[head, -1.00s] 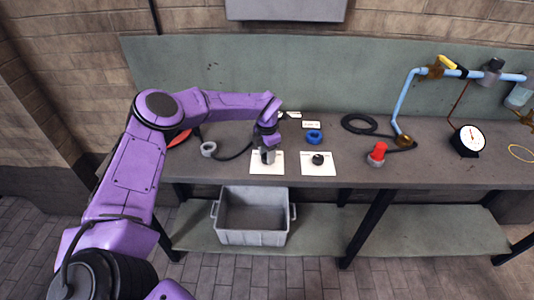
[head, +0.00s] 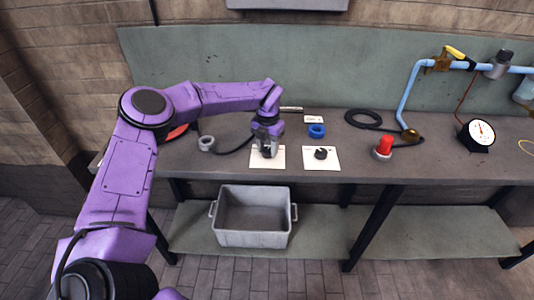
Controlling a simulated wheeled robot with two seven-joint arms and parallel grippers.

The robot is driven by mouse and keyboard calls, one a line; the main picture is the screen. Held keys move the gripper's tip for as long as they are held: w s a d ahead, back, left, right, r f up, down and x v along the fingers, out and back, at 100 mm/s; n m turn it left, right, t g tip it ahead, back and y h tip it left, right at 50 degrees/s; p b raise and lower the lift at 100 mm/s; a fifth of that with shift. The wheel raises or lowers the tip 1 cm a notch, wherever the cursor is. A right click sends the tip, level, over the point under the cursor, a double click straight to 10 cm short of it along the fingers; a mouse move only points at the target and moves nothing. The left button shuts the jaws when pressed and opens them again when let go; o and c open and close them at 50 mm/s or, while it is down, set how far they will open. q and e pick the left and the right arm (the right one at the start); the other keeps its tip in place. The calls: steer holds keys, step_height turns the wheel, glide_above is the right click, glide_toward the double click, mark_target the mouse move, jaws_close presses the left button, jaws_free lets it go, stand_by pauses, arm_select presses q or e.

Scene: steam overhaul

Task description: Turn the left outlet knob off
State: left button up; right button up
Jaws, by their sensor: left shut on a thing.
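Two white plates lie on the grey bench. The left plate (head: 258,162) has my left gripper (head: 266,152) over it, pointing down. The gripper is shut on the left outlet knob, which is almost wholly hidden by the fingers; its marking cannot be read. The right plate (head: 332,164) bears a black knob (head: 320,154), which stands free. My right gripper is not in view.
Behind the plates are a blue ring (head: 316,131) and a small label (head: 313,119). To the right are a red-topped fitting (head: 384,147), a black hose coil (head: 363,119), a gauge (head: 477,135) and a blue pipe (head: 408,95). A grey crate (head: 253,238) sits on the lower shelf.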

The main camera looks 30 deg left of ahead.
arm_select(q)
steer(key=n+b, duration=0.5)
steer(key=n, duration=0.1)
steer(key=shift+w+f+b, duration=0.1)
steer(key=shift+f+b, duration=0.15)
steer(key=shift+b, duration=0.15)
steer(key=n+b, duration=0.3)
steer(key=n, duration=0.1)
steer(key=shift+b, duration=0.3)
steer(key=shift+r+n+b, duration=0.2)
steer(key=shift+n+b, duration=0.45)
steer(key=shift+n, duration=0.35)
steer(key=shift+a, duration=0.1)
